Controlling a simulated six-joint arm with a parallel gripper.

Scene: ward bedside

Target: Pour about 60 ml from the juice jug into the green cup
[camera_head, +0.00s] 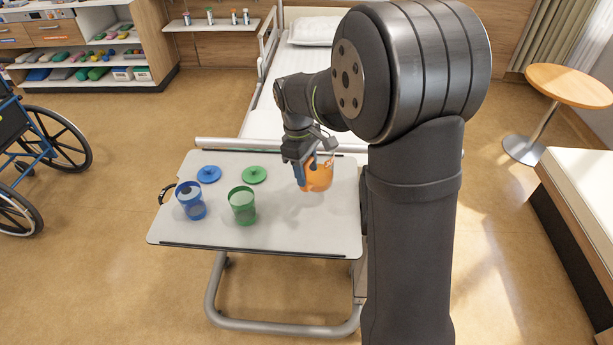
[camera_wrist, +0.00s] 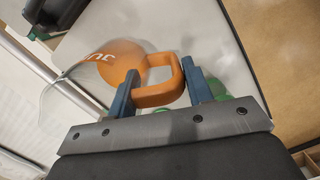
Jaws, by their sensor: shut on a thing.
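The juice jug (camera_head: 318,177) is clear with orange on it and is at the right part of the overbed table. It also shows in the wrist view (camera_wrist: 105,62), with its orange handle (camera_wrist: 165,93) between my fingers. My gripper (camera_head: 304,164) is shut on that handle; its blue fingers show in the wrist view (camera_wrist: 160,92). I cannot tell whether the jug touches the table. The green cup (camera_head: 242,206) stands upright, left of the jug and nearer the front edge. The level inside the jug is not clear.
A blue lid (camera_head: 209,174) and a green lid (camera_head: 254,175) lie behind the cups. The table (camera_head: 290,233) is bare in front of the jug. The bed (camera_head: 262,122) is behind.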

